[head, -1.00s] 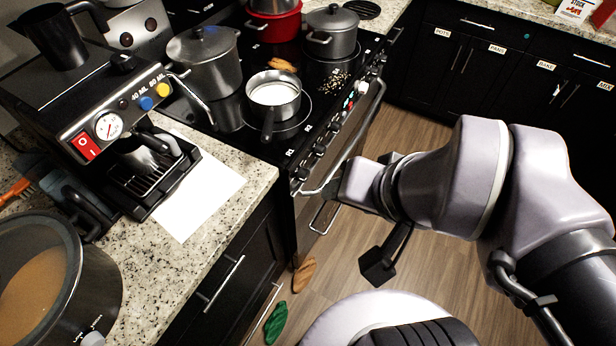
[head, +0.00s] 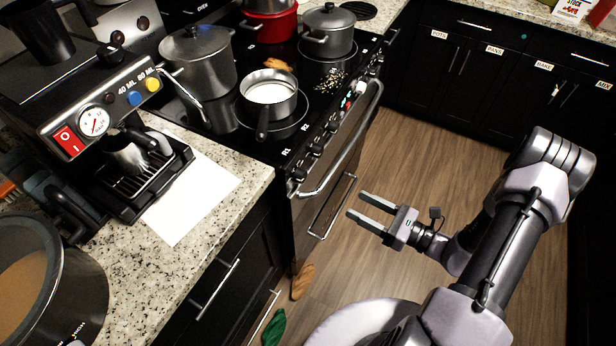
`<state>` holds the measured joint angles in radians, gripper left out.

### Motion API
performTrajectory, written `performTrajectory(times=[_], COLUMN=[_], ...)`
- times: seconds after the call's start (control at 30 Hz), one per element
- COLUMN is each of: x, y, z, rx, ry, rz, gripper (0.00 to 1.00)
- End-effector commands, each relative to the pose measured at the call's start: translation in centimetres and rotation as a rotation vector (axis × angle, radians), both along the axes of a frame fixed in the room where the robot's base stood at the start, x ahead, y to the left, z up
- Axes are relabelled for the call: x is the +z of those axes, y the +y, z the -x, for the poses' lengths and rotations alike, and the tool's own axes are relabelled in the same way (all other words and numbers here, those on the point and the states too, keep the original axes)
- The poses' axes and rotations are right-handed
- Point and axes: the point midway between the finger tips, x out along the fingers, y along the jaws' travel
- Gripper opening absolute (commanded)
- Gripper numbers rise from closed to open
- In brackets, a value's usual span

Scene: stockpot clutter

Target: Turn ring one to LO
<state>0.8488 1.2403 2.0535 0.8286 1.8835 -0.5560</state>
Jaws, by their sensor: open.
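The black stove (head: 262,143) stands left of centre, with a row of dark knobs along its front edge. The R1 label (head: 286,152) is on the stove's near corner, and a dark knob (head: 300,172) sits close to it. The knob's setting is too small to read. My gripper (head: 356,204) is open and empty. Its two fingers point left towards the stove front, over the floor and apart from the knobs, the oven handle and the door.
A silver oven handle (head: 345,145) runs along the stove front below the knobs. A saucepan of white liquid (head: 270,92), a lidded stockpot (head: 198,62), a red pot (head: 270,20) and a grey lidded pot (head: 328,32) stand on the cooktop. Floor (head: 430,120) is clear right of the stove.

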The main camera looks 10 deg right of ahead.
Motion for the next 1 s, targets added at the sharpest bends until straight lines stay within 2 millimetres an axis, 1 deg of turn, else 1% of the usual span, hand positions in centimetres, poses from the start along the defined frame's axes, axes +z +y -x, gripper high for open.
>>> performTrajectory(times=[0.17,0.3,0.4,0.5,0.6,0.7,0.97,1.0], x=[-0.3,-0.3,-0.3,-0.2,-0.1,0.0,0.1,0.1], y=[4.2,7.5,9.6,11.1,12.0,12.4,12.5,12.5], z=[-3.0,-5.9,-7.7,-8.9,-9.7,-10.1,-10.3,-10.3], rx=[0.014,0.014,0.013,0.011,0.01,0.008,0.007,0.007], ry=[-0.001,-0.001,-0.002,0.0,0.0,0.0,0.0,0.0], rz=[0.002,0.003,0.004,0.003,0.003,0.002,0.002,0.002], gripper=[0.58,0.58,0.58,0.58,0.58,0.58,0.58,0.54])
